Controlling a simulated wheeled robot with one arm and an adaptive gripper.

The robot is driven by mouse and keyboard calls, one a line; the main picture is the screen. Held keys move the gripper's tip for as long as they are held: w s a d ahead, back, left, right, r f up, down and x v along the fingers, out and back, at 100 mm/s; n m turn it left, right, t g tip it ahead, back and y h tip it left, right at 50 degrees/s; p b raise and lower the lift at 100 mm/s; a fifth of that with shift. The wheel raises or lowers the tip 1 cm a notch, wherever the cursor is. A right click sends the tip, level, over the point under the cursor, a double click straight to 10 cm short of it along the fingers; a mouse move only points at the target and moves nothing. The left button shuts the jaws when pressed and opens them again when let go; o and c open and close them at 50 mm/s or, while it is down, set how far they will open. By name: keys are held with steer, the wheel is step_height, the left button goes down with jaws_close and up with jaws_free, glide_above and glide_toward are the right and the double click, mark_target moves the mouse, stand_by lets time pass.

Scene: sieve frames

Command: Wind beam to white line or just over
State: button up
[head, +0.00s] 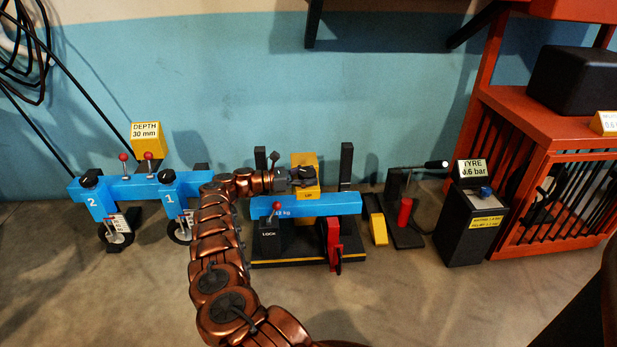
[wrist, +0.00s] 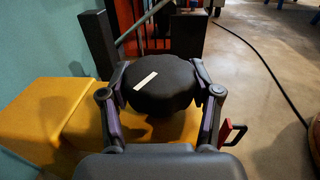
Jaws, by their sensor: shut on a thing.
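My gripper (head: 289,177) is shut on a black lobed knob (wrist: 165,85) that bears one short white stripe. Its two fingers grip the knob from left and right in the wrist view. The knob sits on a yellow housing (head: 304,190), which also shows in the wrist view (wrist: 45,112). I cannot make out a white line for the beam on the posts.
A blue two-wheel drill unit (head: 130,188) is to the left. A pump (head: 404,210) and tyre gauge box (head: 470,222) stand right. The front floor is clear.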

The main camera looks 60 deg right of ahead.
steer(key=shift+s, duration=0.25)
steer(key=o, duration=1)
steer(key=shift+d, duration=0.1)
steer(key=shift+c, duration=0.2)
steer(key=shift+o, duration=1)
steer(key=shift+w, duration=0.1)
steer(key=v, duration=0.7)
steer(key=shift+w+a, duration=0.25)
